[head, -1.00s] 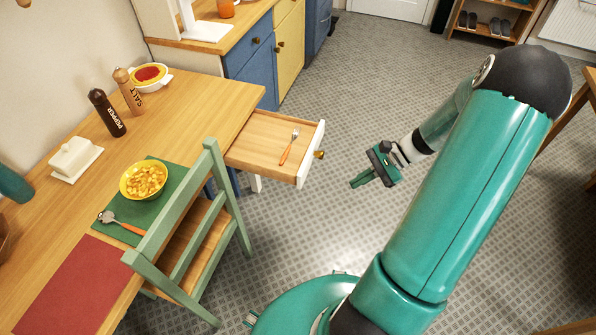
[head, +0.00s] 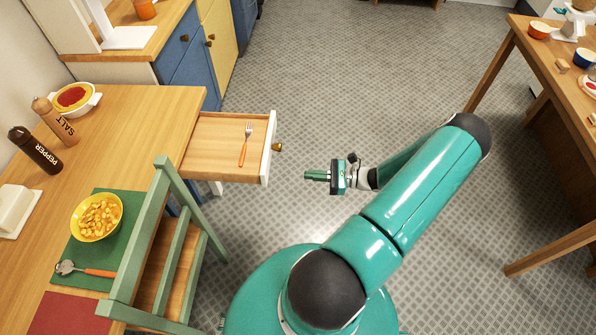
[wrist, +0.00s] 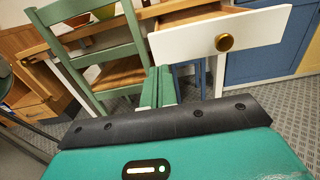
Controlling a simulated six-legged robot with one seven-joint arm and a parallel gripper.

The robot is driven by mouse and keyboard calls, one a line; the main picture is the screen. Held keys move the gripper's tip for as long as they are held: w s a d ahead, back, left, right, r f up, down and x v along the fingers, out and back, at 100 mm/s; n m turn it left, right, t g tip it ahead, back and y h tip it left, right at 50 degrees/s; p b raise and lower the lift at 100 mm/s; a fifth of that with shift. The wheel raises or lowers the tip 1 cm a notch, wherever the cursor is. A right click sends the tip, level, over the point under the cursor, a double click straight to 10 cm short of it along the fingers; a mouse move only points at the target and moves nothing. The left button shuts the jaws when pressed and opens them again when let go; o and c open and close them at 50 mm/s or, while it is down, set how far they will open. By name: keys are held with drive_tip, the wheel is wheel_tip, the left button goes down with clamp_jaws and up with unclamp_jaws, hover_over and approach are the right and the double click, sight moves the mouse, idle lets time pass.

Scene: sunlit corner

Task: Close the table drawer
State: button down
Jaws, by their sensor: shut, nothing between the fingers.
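The table drawer (head: 222,150) is pulled out from the end of the wooden table (head: 150,130). A fork with an orange handle (head: 245,145) lies inside it. Its white front with a brass knob (head: 277,147) faces my arm. In the wrist view the white drawer front (wrist: 190,38) and the knob (wrist: 224,42) show at the upper right. My gripper (head: 308,175) is shut and empty. It is to the right of the drawer front, apart from it, and points left toward it. In the wrist view its green fingers (wrist: 158,88) are together, below and left of the knob.
Blue and yellow cabinets (head: 190,60) are behind the drawer. Another wooden table (head: 560,70) stands at the right. Open tiled floor (head: 350,80) lies between.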

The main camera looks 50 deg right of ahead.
sight(181, 167)
drive_tip(key=x, duration=1)
drive_tip(key=shift+w+a, duration=0.15)
drive_tip(key=shift+a, duration=0.2)
drive_tip(key=shift+w+a, duration=0.35)
drive_tip(key=shift+w, duration=0.2)
drive_tip(key=x, duration=3.2)
drive_tip(key=shift+a, duration=0.2)
drive_tip(key=shift+d, duration=0.1)
